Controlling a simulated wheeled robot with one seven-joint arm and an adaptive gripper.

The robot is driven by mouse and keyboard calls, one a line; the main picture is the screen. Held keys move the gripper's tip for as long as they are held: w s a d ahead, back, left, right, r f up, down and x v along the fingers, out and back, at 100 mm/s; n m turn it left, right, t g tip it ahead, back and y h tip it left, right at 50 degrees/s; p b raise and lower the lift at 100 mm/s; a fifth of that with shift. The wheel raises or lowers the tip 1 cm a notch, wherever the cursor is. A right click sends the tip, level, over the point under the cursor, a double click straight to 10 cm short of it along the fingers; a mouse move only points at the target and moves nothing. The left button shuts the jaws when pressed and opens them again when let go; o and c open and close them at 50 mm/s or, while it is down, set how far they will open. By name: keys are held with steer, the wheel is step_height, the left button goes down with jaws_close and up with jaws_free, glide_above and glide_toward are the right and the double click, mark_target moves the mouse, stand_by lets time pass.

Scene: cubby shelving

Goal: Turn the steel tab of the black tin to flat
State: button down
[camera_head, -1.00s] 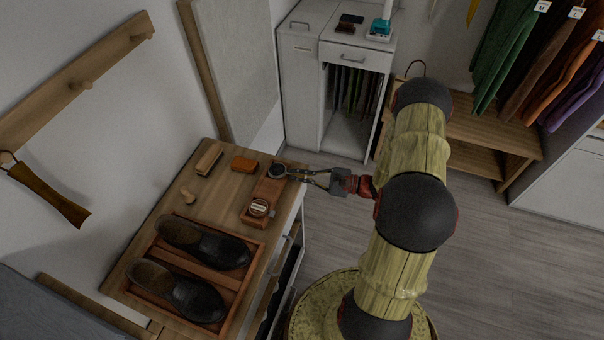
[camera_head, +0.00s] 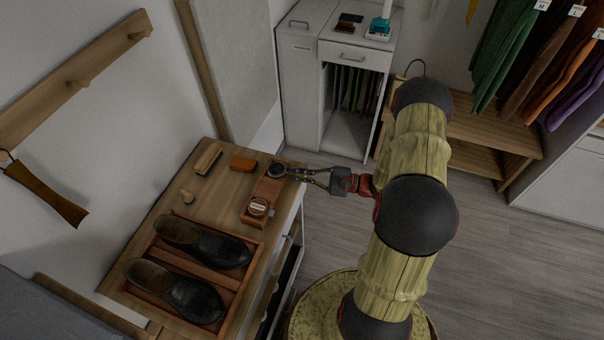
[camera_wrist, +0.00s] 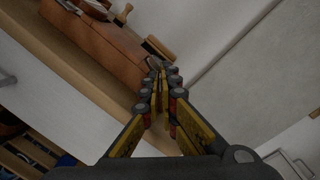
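The black tin (camera_head: 277,171) is a small round dark tin at the far end of a reddish-brown wooden block (camera_head: 266,191) on the dresser top. My gripper (camera_head: 291,174) reaches in from the right, its fingertips at the tin's right edge. In the wrist view my gripper (camera_wrist: 161,72) has its fingers drawn nearly together, with only a thin gap between the pads. The fingers appear shut on the tin's steel tab. The tab itself is hidden by the fingertips, so its angle does not show.
A second round tin (camera_head: 258,207) with a pale lid sits at the block's near end. Black shoes (camera_head: 203,242) lie in a wooden tray. A brush (camera_head: 208,159), an orange-brown block (camera_head: 243,163) and a wooden knob-like piece (camera_head: 187,197) stand behind. Open floor lies right of the dresser.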

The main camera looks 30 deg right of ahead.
steer(key=n+b, duration=0.2)
steer(key=n, duration=0.2)
steer(key=shift+f+b, duration=0.25)
steer(key=shift+b, duration=0.15)
steer(key=shift+n+b, duration=1.85)
steer(key=shift+n, duration=0.85)
steer(key=shift+r, duration=0.1)
steer(key=c, duration=2.3)
jaws_free()
steer(key=shift+o, duration=1.1)
steer(key=shift+s, duration=0.1)
steer(key=v, duration=1.2)
steer(key=shift+r, duration=0.3)
steer(key=shift+d, duration=0.1)
